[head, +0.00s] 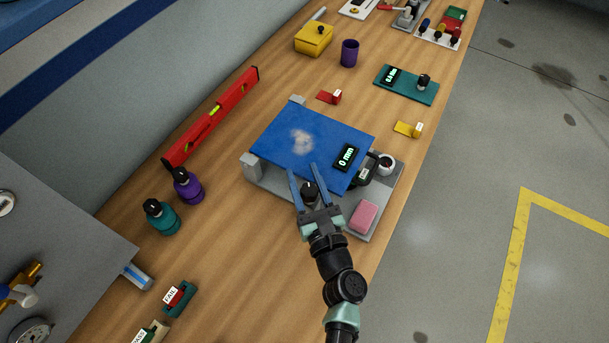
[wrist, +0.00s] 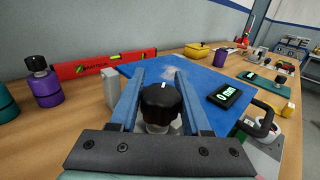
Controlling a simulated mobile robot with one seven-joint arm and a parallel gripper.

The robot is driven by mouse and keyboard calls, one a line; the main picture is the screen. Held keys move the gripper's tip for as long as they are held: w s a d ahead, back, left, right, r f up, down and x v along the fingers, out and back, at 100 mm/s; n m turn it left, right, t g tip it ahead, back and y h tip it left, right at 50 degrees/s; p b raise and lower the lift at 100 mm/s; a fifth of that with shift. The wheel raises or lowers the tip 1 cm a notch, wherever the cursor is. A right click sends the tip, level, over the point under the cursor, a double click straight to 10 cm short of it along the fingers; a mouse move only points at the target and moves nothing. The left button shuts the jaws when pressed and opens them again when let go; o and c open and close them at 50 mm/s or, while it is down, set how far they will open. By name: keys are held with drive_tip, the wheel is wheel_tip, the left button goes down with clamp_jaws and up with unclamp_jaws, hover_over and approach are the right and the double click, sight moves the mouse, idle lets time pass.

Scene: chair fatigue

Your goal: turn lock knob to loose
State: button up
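The black lock knob (wrist: 161,102), with a white mark on its top, stands upright on a pale collar at the front of the fixture. In the head view the knob (head: 309,190) shows between the fingers of my gripper (head: 304,170). In the wrist view the blue fingers (wrist: 160,75) are spread on either side of the knob, with a small gap visible on each side. The fixture has a grey base (head: 270,196) and a blue plate (head: 318,138) with a display reading "0 mm". The knob's lower part is partly hidden by my gripper.
A pink block (head: 364,217) and a black handle (head: 371,168) sit on the fixture's right side. A red level (head: 212,118) and purple (head: 188,187) and teal (head: 162,218) bottles stand to the left. Bare bench lies left of my gripper.

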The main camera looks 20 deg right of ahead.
clamp_jaws()
drive_tip(key=shift+y, duration=0.3)
drive_tip(key=n+y, duration=0.2)
drive_tip(key=y, duration=0.1)
drive_tip(key=shift+a+n+y, duration=0.3)
drive_tip(key=shift+a+n, duration=0.05)
drive_tip(key=shift+n, duration=0.05)
drive_tip(key=shift+s+a+n+g+y+b, duration=0.3)
drive_tip(key=shift+n+g+y+b, duration=0.4)
drive_tip(key=shift+n+g+y, duration=0.85)
drive_tip(key=shift+s+a+n+g+y+b, duration=0.1)
drive_tip(key=shift+a+n+g+y+b, duration=0.4)
drive_tip(key=shift+n+y, duration=1.1)
drive_tip(key=shift+s+a+n+g+y+b, duration=0.2)
drive_tip(key=shift+n+g+y+b, duration=0.8)
drive_tip(key=shift+y, duration=1.35)
